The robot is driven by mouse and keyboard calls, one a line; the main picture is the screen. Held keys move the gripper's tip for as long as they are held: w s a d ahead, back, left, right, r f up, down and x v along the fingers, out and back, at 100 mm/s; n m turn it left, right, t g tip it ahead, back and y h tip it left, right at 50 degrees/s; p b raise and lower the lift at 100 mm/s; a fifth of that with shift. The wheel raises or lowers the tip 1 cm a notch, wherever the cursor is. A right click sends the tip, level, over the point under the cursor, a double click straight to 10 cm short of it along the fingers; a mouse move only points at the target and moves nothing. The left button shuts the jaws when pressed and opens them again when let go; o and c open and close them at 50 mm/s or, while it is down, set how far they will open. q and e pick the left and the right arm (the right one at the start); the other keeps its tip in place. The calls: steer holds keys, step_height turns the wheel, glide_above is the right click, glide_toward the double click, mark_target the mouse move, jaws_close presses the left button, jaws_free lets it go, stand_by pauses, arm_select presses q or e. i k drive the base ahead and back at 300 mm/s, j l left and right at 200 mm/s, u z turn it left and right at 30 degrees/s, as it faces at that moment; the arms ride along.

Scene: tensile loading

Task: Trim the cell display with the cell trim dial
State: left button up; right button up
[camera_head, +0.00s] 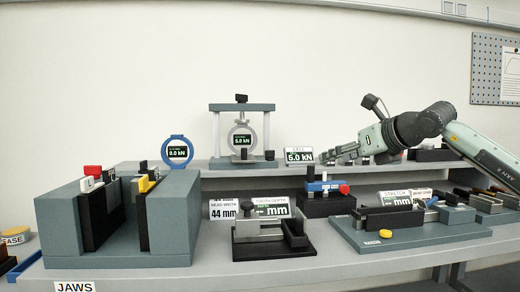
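A small placard (299,155) reading 5.0 kN stands on the rear shelf, its small heading hard to read. A blue ring gauge (177,152) further left has a dark display reading 0.0 kN. Between them, a grey frame (242,107) holds a ring with a dark display (242,140) reading 5.0 kN. Which of these is the cell display is not clear, and I cannot make out a labelled cell trim dial. My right gripper (326,156) points left, just right of the placard; whether its fingers are open or shut is unclear. My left gripper is not in view.
A large grey block (60,225) labelled JAWS fills the front left. A black-based fixture (275,249) and a grey fixture plate (432,236) with a yellow button (385,233) stand at front. A blue piece with a red knob (343,188) sits below my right gripper.

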mark_target(269, 155)
steer(key=i+j, duration=0.25)
steer(key=i, duration=0.2)
steer(key=i+j, duration=0.25)
steer(key=i, duration=0.2)
